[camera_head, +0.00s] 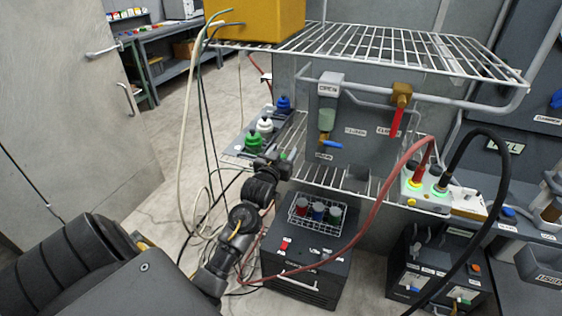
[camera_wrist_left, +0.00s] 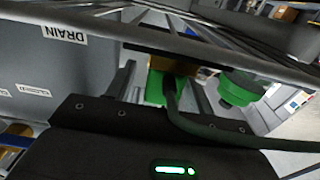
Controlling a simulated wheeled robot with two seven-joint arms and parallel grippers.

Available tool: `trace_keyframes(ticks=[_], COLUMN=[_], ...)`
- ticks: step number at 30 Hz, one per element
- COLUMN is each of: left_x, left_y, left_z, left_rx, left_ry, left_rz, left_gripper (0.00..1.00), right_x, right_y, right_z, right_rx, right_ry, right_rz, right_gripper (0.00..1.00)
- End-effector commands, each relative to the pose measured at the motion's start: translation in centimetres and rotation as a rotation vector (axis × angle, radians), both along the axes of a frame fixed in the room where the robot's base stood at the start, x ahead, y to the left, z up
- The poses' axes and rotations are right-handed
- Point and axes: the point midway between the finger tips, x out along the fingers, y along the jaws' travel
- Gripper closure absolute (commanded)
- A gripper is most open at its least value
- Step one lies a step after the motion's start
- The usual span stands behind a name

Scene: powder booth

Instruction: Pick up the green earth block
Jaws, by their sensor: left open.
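My left gripper (camera_head: 277,162) reaches to the left part of the wire shelf, just in front of the green-lidded jar. In the left wrist view my left gripper (camera_wrist_left: 160,82) is open, with a finger on each side. The green block (camera_wrist_left: 155,86) shows between the fingers, partly covered by a dark cable. I cannot tell whether the fingers touch it. In the head view the block is mostly hidden by the gripper. My right gripper is not in view.
A green-lidded jar (camera_head: 254,142) stands close by and also shows in the wrist view (camera_wrist_left: 238,88). White (camera_head: 264,126) and blue (camera_head: 284,103) jars stand behind it. A wire rack (camera_head: 400,48) hangs above. A red hose (camera_head: 375,205) and loose cables (camera_head: 190,130) run nearby.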

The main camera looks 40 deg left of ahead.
Motion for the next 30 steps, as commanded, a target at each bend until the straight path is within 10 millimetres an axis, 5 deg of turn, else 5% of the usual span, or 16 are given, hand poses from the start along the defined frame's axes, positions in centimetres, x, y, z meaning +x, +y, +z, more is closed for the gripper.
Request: trace_keyframes(ticks=[3,13,23,30], left_x=[0.0,0.0,0.0,-0.3], left_y=[0.0,0.0,0.0,0.5], left_z=[0.0,0.0,0.5,3.9], left_rx=[0.000,0.000,0.001,0.005], left_ry=[0.000,-0.001,-0.003,-0.007], left_rz=[0.000,0.000,0.000,0.002], left_gripper=[0.50,0.91,0.91,0.91], right_x=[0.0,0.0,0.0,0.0], right_y=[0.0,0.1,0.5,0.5], right_z=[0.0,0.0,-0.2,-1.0], right_rx=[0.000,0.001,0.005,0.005], right_ry=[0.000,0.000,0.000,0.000], right_rz=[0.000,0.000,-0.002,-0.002], right_gripper=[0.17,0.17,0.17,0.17])
